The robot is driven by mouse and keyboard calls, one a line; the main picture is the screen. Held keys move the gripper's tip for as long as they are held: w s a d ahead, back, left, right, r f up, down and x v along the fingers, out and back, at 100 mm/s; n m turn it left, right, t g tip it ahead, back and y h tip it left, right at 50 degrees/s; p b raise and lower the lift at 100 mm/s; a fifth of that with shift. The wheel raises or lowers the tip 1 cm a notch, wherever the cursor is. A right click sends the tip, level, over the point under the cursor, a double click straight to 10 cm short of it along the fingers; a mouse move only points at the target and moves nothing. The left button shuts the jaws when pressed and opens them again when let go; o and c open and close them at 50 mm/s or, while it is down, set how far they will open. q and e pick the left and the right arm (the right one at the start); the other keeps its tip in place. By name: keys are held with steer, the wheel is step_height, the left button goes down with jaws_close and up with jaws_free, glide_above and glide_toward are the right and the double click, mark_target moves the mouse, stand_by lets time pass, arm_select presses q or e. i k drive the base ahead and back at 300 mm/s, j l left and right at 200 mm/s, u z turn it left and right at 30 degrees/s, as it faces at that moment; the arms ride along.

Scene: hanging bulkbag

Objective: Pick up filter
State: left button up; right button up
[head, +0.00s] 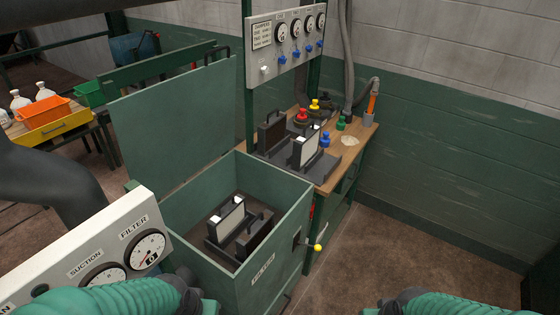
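A filter with a pale face and dark frame (226,219) stands upright in a dark holder inside the open green box (283,225). A second, dark filter-like panel (254,236) stands beside it in the box. On the wooden bench behind, another pale-faced filter (306,147) stands in a dark holder, with a dark panel (271,132) to its left. I cannot tell which of these the task means. Green ribbed parts of my arms show at the bottom left and bottom right, apart from the filters. The fingers of both grippers are out of view.
The box's green lid (175,115) is raised behind its left side. A yellow-knobbed lever (317,247) sticks out at its right. A gauge panel (125,255) labelled FILTER stands at the left front. Coloured knobs and an orange-handled tool (372,102) are on the bench. Floor is clear at right.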

mark_target(260, 228)
steer(key=k+j, duration=0.1)
steer(key=i+l+z, duration=0.15)
steer(key=i+z, duration=0.15)
steer(key=i+l+z, duration=0.1)
steer(key=i+z, duration=0.25)
steer(key=i+l+u, duration=0.1)
steer(key=i+u, duration=0.4)
steer(key=i+l+u, duration=0.3)
steer(key=u, duration=0.2)
steer(key=i, duration=0.1)
